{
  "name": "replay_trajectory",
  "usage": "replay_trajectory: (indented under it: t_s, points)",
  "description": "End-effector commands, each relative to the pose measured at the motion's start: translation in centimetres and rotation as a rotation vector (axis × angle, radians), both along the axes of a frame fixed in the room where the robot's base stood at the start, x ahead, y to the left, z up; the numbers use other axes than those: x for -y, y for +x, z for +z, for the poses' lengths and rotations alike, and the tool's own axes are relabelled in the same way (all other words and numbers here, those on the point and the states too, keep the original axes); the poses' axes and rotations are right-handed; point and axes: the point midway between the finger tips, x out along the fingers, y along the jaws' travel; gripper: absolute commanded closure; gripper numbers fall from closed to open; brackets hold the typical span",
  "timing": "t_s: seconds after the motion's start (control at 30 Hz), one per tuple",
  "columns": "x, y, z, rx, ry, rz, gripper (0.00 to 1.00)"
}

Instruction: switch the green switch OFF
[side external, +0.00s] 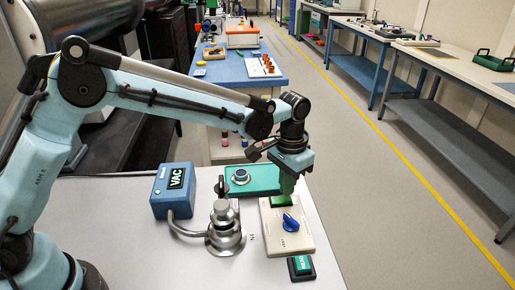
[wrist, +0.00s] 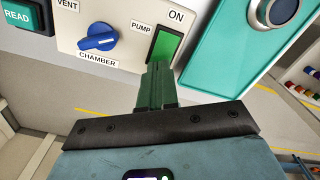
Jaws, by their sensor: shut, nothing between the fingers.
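The green switch (side external: 281,201) is a rectangular rocker on a cream panel (side external: 285,244). In the wrist view the switch (wrist: 166,44) sits in a dark frame, with an "ON" label above it. My gripper (side external: 287,191) points down directly over the switch. In the wrist view its green fingers (wrist: 158,68) are together and empty, with their tips at the switch's near end. I cannot tell whether they touch it. In the side view the fingers hide part of the switch.
A blue knob (side external: 290,222) sits beside the switch on the panel. A blue VAC box (side external: 172,190) and a metal fitting (side external: 225,228) are left. A green READ button (side external: 302,264) is in front.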

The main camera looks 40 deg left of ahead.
Motion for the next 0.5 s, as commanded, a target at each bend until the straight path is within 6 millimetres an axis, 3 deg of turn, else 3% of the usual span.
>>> replay_trajectory:
  t_s: [0.5]
  points:
    - [0.01, 0.02, -0.74, 0.000, 0.000, 0.000, 1.00]
